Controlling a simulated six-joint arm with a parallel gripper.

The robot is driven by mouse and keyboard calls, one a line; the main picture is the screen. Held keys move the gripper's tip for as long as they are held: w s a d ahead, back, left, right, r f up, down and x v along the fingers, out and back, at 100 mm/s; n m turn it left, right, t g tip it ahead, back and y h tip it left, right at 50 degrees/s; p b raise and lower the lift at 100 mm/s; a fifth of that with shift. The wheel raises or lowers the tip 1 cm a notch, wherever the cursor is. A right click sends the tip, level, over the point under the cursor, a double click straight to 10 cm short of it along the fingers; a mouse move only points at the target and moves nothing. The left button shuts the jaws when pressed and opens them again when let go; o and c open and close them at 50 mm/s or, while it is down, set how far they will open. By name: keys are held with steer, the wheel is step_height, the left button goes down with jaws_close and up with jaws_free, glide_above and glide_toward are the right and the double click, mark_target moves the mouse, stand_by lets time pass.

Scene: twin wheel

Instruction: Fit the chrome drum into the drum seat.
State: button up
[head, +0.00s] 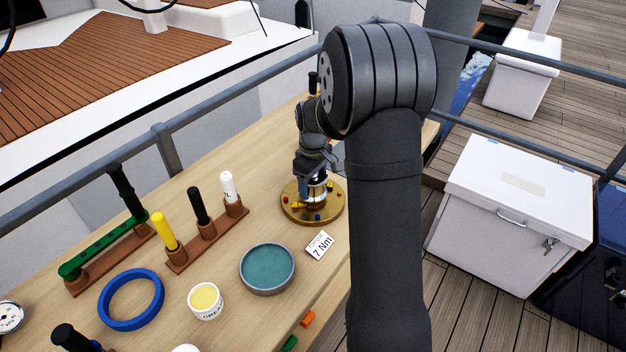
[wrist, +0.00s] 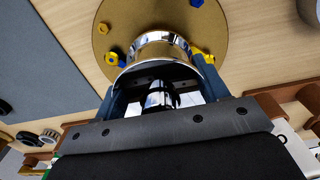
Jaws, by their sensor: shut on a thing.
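The chrome drum (wrist: 160,50) is between the fingers of my gripper (wrist: 165,75) in the wrist view, a shiny cylinder with a dark, reflective near end. Beyond it is a round brass base (wrist: 205,20) with blue and yellow fittings around it. In the head view my gripper (head: 317,185) is over this brass base (head: 296,212), shut on the drum, which shows only as a small bright patch. The drum seat cannot be made out behind the drum and fingers. I cannot tell whether the drum touches the base.
Left of the base stand a wooden rack (head: 212,240) with upright handles and a green-topped rack (head: 105,248). A teal-filled dish (head: 267,268), a "7 Nm" card (head: 319,245), a grease tub (head: 205,300) and a blue ring (head: 131,299) lie nearer. A rail (head: 90,170) runs behind the bench.

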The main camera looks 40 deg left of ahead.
steer(key=shift+f, duration=0.15)
steer(key=o, duration=1.7)
step_height(320, 180, up, 18)
steer(key=shift+f, duration=0.25)
steer(key=shift+f, duration=0.1)
step_height(320, 180, down, 17)
steer(key=shift+f, duration=0.2)
steer(key=shift+r, duration=0.2)
steer(key=shift+r, duration=0.1)
